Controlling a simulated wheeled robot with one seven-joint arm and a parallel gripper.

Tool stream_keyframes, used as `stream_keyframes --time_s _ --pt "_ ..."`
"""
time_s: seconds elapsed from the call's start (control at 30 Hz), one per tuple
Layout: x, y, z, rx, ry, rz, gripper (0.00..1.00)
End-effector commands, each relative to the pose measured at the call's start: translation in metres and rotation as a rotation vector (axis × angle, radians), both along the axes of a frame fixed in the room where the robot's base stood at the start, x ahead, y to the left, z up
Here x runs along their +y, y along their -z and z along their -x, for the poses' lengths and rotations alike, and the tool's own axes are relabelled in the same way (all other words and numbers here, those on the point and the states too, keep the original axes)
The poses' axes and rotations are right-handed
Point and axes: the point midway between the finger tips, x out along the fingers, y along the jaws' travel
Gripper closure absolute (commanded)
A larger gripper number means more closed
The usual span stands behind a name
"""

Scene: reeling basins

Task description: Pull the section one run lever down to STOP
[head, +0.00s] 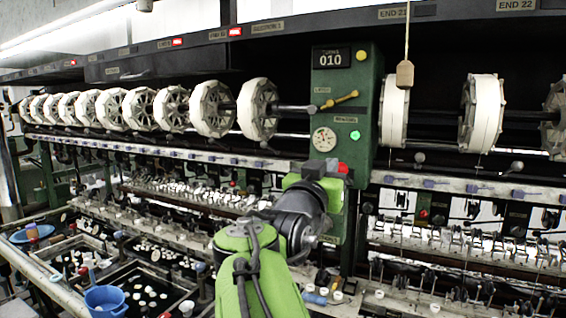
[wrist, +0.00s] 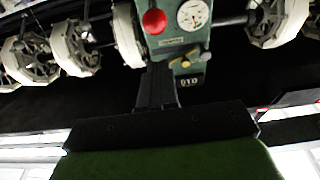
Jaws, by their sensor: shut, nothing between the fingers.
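The green control panel (head: 366,75) stands in the middle of the machine, with a counter (head: 330,58) reading 010. A lever with a red knob (head: 343,168) shows low on the panel, partly behind my gripper; its lettering cannot be read. The wrist view, which is upside down, shows the red knob (wrist: 155,21) large, just beyond my fingers. A yellow handle (head: 340,100) sits higher, above the round gauge (head: 324,139). My gripper (wrist: 157,75) is shut and empty, pointing at the panel near the red knob. It hides the lower panel in the head view (head: 320,167); contact cannot be told.
White reels (head: 258,108) line the left side, and more (head: 483,112) stand to the right. A wooden block (head: 405,74) hangs on a cord right of the panel. A green lamp (head: 355,135) glows beside the gauge. Basins and a blue bucket (head: 105,300) lie at lower left.

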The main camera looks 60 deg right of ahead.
Motion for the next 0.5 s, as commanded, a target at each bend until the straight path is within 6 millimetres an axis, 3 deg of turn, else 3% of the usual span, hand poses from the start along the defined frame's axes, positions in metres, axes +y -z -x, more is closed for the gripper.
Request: stream_keyframes --time_s 0.03,0.5 --pt "-0.01 -0.009 -0.001 0.002 0.002 -0.004 1.0" --pt "-0.08 -0.021 -0.014 -0.001 -0.003 -0.002 1.0"
